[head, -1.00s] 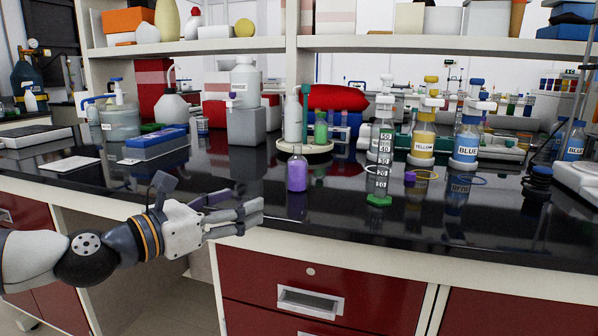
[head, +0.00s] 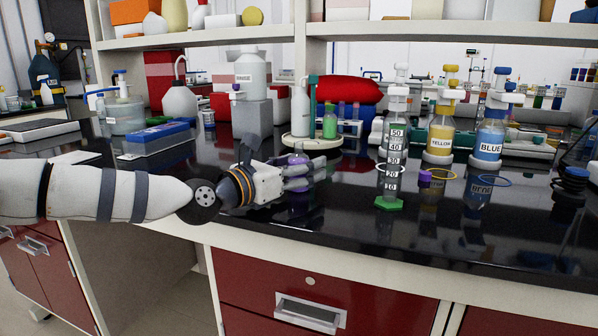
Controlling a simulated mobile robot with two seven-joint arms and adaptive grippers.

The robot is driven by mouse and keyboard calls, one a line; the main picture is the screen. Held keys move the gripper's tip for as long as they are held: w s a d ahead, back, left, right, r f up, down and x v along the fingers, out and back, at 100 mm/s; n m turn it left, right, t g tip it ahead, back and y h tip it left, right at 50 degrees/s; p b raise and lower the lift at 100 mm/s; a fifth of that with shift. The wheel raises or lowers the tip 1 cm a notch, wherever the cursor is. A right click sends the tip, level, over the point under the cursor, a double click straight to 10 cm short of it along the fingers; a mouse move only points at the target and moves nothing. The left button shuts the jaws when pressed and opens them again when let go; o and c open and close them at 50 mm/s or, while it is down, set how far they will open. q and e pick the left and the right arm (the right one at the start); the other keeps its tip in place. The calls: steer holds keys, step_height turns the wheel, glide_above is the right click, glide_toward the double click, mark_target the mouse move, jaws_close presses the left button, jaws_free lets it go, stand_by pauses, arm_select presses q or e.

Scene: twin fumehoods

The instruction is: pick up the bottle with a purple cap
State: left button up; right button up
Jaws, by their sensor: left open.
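A small clear bottle with purple liquid (head: 297,158) stands on the black bench, left of the graduated cylinder. Its top shows above my left gripper (head: 312,172), which reaches in from the left. The gripper is open, with its fingers across the bottle's lower part, hiding much of it. I cannot tell whether the fingers touch it or stand on both sides of it. A small purple cap (head: 425,177) lies on the bench to the right. I cannot make out a cap on the bottle. My right gripper is not in view.
A graduated cylinder (head: 392,150) with a green base stands to the right. A yellow bottle (head: 440,136) and a blue bottle (head: 489,140) stand beyond it. A round tray (head: 296,143) with bottles is just behind. The bench front is mostly clear.

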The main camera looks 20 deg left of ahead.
arm_select(q)
jaws_close()
